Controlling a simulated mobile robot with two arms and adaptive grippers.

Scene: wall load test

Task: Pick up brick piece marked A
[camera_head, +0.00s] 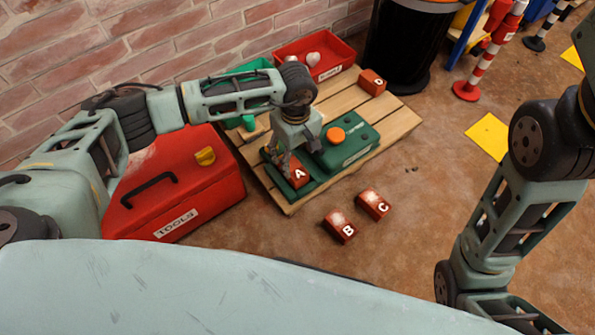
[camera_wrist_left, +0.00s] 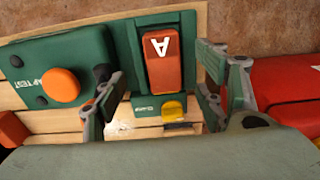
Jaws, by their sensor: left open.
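Brick A (camera_head: 299,174) is a red brick with a white letter. It lies on a green base at the front of the wooden pallet, and it also shows in the left wrist view (camera_wrist_left: 163,68). My left gripper (camera_head: 281,163) is over the base, close beside brick A, and hides part of it in the head view. In the left wrist view my left gripper (camera_wrist_left: 160,105) has its fingers wide apart, one to each side of the brick's line, with nothing between them. I cannot tell whether a finger touches the brick. My right arm shows at the right, but its gripper does not.
A green tester with an orange button (camera_head: 336,135) stands right beside brick A. Brick B (camera_head: 340,226) and brick C (camera_head: 373,204) lie on the floor; brick D (camera_head: 372,82) is on the pallet (camera_head: 398,118). A red toolbox (camera_head: 205,183) stands left, a red bin (camera_head: 328,60) behind.

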